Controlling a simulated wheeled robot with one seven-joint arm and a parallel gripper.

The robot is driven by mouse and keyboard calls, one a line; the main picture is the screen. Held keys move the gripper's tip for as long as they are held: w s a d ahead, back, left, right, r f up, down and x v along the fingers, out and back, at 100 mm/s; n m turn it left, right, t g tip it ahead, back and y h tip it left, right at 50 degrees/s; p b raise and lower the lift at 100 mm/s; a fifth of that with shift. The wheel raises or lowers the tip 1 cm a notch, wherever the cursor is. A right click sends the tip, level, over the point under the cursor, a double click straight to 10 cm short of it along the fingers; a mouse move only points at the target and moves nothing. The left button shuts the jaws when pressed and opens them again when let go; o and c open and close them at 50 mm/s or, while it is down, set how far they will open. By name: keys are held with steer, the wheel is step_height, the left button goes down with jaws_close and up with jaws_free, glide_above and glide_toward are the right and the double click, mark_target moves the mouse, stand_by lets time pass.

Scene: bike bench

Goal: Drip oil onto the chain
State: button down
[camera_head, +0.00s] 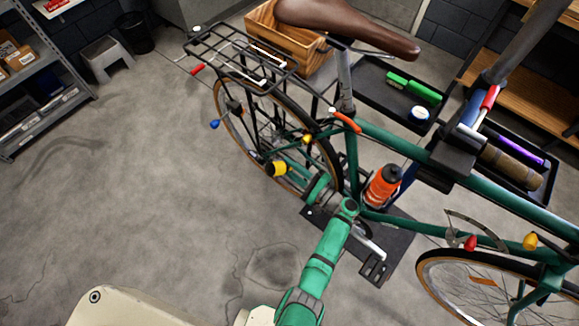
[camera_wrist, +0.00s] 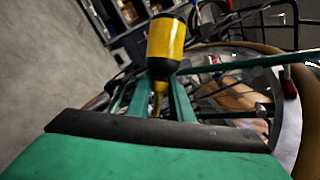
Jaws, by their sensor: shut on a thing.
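My gripper (camera_head: 299,178) reaches in beside the rear wheel of the green bicycle (camera_head: 400,148). It is shut on a yellow oil bottle with black ends (camera_head: 276,169). In the wrist view the oil bottle (camera_wrist: 167,42) sits beyond the green fingers (camera_wrist: 154,91), with its narrow yellow part between them. The rear wheel (camera_head: 224,103) is just behind the bottle in the head view; its tyre (camera_wrist: 303,158) curves along the right of the wrist view. The chain cannot be made out clearly; my arm and gripper cover part of the crank area. No oil drop can be seen.
An orange bottle (camera_head: 383,186) is on the frame. A rear rack (camera_head: 235,60) overhangs the wheel, with a wooden crate (camera_head: 262,32) behind. Black trays (camera_head: 372,82) lie beyond the bicycle. A dark base plate (camera_head: 402,240) is below. The floor at left is clear.

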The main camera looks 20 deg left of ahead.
steer(key=shift+s+d, duration=0.1)
steer(key=shift+d, duration=0.4)
stand_by(0.3)
steer(key=shift+w+a+r, duration=0.1)
steer(key=shift+w+a, duration=0.1)
steer(key=shift+a, duration=0.4)
stand_by(0.4)
steer(key=shift+s+a+f+n+h, duration=0.15)
steer(key=shift+f+n+h, duration=0.15)
steer(key=shift+n, duration=0.3)
steer(key=shift+s+d+f+n+h, duration=0.15)
steer(key=shift+f+n+h, duration=0.1)
steer(key=shift+n, duration=0.35)
steer(key=shift+a, duration=0.1)
steer(key=shift+f+n+h, duration=0.45)
steer(key=shift+n, duration=0.65)
steer(key=shift+a+f+n+h, duration=0.1)
steer(key=shift+f+n+h, duration=0.4)
steer(key=shift+n, duration=0.5)
